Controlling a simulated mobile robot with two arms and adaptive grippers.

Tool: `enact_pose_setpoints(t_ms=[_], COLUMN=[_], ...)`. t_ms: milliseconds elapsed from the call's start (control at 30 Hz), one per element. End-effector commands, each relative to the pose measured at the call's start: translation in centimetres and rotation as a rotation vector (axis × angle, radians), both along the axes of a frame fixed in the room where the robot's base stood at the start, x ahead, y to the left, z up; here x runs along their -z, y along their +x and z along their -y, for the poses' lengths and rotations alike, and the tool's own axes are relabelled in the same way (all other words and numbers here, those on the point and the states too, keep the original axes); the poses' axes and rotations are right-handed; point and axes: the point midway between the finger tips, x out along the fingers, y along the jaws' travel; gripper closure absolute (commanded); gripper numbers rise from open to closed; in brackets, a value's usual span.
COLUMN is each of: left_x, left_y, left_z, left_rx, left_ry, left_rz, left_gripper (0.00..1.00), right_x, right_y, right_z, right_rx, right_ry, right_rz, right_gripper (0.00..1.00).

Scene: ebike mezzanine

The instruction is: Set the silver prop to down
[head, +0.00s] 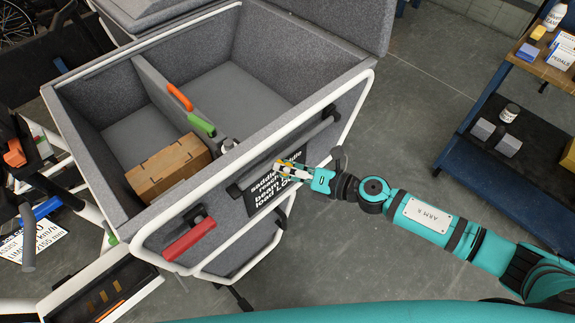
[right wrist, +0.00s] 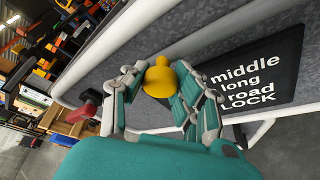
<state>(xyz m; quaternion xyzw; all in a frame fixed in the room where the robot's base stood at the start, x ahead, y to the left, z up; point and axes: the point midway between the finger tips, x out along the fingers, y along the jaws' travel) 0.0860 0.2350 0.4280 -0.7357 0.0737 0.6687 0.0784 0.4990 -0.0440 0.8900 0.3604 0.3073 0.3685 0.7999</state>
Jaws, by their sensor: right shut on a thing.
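My right gripper (head: 287,170) comes in from the right, at the front wall of the grey cargo box (head: 340,95). Its fingers are shut around a yellow knob (right wrist: 160,77) in front of a black label (head: 262,194) with white lettering. The fingers hide what the knob is attached to. A small silver-grey part (head: 228,145) shows at the near end of the box's divider; I cannot tell whether it is the silver prop. My left gripper is not in view.
A cardboard box (head: 168,168) lies in the cargo box. Orange (head: 180,97) and green (head: 202,126) handles sit along the divider. A red handle (head: 189,238) is on the front wall. A blue-framed shelf cart (head: 490,100) stands at right. The floor between is clear.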

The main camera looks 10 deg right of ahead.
Motion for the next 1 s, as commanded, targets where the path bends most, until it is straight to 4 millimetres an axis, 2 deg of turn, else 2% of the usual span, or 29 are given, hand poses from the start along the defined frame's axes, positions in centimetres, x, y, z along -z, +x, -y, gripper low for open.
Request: enact_pose_setpoints(t_ms=[333,367,533,833,1000], left_x=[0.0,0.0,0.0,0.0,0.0], left_y=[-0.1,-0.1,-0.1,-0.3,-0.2], left_z=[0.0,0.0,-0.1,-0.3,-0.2], left_rx=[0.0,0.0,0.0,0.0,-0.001], left_ry=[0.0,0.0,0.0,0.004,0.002], left_rz=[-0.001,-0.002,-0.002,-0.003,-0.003], left_gripper=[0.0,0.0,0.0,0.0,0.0], right_x=[0.2,0.2,0.2,0.1,-0.1], right_y=[0.2,0.2,0.2,0.0,-1.0], right_z=[0.3,0.3,0.2,0.2,1.8], right_rx=[0.006,0.006,0.004,0.002,0.003], right_ry=[-0.011,-0.011,-0.009,-0.007,-0.007], right_rz=[0.009,0.009,0.006,0.004,0.001], right_gripper=[1.0,0.68,0.46,0.44,0.44])
